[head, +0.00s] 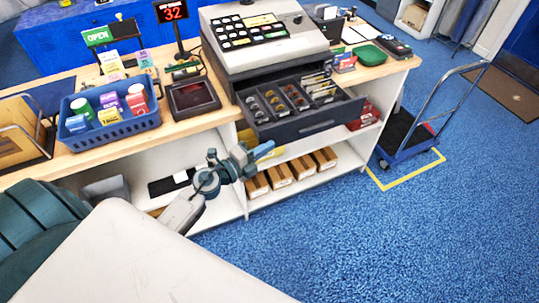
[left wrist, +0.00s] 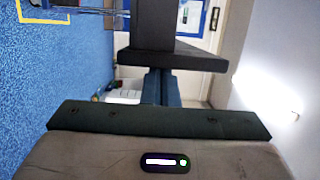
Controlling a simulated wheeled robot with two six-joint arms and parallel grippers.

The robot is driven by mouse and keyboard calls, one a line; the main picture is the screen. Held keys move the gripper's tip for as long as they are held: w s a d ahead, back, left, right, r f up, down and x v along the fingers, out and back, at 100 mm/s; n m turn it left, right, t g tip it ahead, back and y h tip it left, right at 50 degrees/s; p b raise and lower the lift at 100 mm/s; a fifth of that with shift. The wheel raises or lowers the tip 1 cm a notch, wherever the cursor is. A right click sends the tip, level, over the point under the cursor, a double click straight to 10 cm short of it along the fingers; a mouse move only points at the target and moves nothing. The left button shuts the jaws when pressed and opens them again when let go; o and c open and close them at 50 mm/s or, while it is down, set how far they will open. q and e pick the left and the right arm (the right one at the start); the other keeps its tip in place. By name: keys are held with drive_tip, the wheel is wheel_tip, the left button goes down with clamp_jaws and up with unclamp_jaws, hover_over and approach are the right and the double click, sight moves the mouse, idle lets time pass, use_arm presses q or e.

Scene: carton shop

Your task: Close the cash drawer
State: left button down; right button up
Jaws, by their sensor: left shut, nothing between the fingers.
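The cash drawer (head: 316,127) stands pulled out from under the grey cash register (head: 262,38) in the head view. Its coin cups and note slots show from above, and its dark front has a recessed handle. My left gripper (head: 264,151) is shut and empty, just in front of and below the left part of the drawer front. I cannot tell whether it touches the drawer. In the left wrist view the closed blue fingers (left wrist: 161,88) point toward a dark shape that I cannot identify for certain. My right gripper is not in view.
A blue basket (head: 110,130) of small boxes and a dark tray (head: 193,99) stand left on the counter. A green dish (head: 369,55) is at the right. Brown boxes (head: 280,175) fill the shelf below. A trolley (head: 405,140) stands right; the floor before the counter is clear.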

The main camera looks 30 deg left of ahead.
sight(243, 108)
use_arm(q)
drive_tip(key=w+a+b, duration=0.1)
drive_tip(key=w+a, duration=0.3)
drive_tip(key=a, duration=0.1)
drive_tip(key=w+a+b, duration=0.2)
drive_tip(key=w+a, duration=0.1)
drive_tip(key=a, duration=0.2)
drive_tip(key=w+a+b, duration=0.1)
drive_tip(key=w+a, duration=0.3)
drive_tip(key=a, duration=0.1)
drive_tip(key=shift+w, duration=0.3)
